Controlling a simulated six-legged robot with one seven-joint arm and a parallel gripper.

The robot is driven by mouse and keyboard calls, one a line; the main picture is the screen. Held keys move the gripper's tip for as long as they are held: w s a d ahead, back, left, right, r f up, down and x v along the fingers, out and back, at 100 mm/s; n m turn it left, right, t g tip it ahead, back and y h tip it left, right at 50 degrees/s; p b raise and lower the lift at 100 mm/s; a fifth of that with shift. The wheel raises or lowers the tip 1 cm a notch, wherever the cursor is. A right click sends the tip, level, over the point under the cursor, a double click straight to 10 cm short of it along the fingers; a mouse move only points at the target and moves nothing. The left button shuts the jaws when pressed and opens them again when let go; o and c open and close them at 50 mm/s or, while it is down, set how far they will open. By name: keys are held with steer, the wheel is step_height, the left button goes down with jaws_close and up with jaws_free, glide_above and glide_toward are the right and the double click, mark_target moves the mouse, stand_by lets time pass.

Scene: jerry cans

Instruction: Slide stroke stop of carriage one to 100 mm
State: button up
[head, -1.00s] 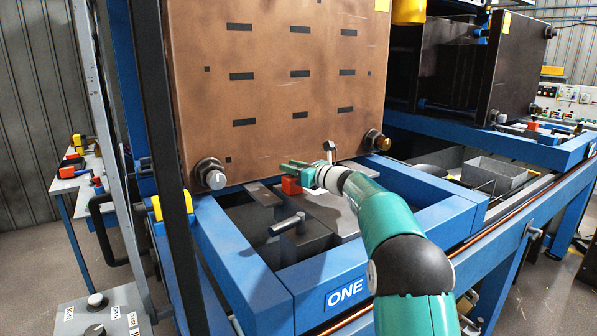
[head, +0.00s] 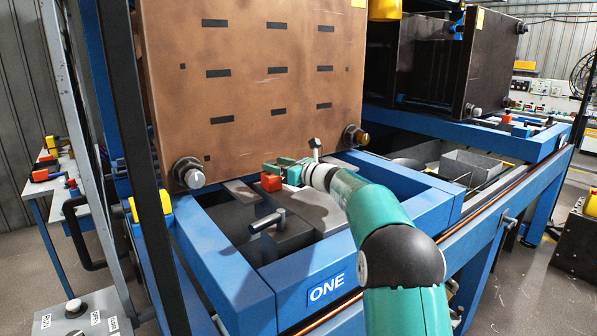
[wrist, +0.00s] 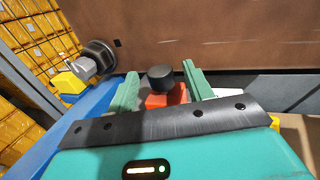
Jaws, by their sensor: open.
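The blue carriage labelled ONE (head: 327,290) fills the middle of the head view, with a large brown slotted plate (head: 250,115) standing above its frame. A red block (head: 271,182), which I take to be the stroke stop, sits in the frame below the plate's lower edge. My gripper (head: 280,169) is open beside this block. In the wrist view the red block (wrist: 166,99), with a black round knob (wrist: 161,78) on top, shows between my two green fingers (wrist: 163,88). I cannot tell whether they touch it. No millimetre scale can be read.
A T-shaped metal handle (head: 268,221) stands up in the frame left of my arm. A bolt (head: 189,174) projects from the plate's lower left. A second machine with dark plates (head: 440,65) stands behind at right. A control box (head: 85,318) is at lower left.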

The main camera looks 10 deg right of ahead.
steer(key=v, duration=1.1)
steer(key=shift+s+d, duration=0.1)
steer(key=shift+s, duration=0.05)
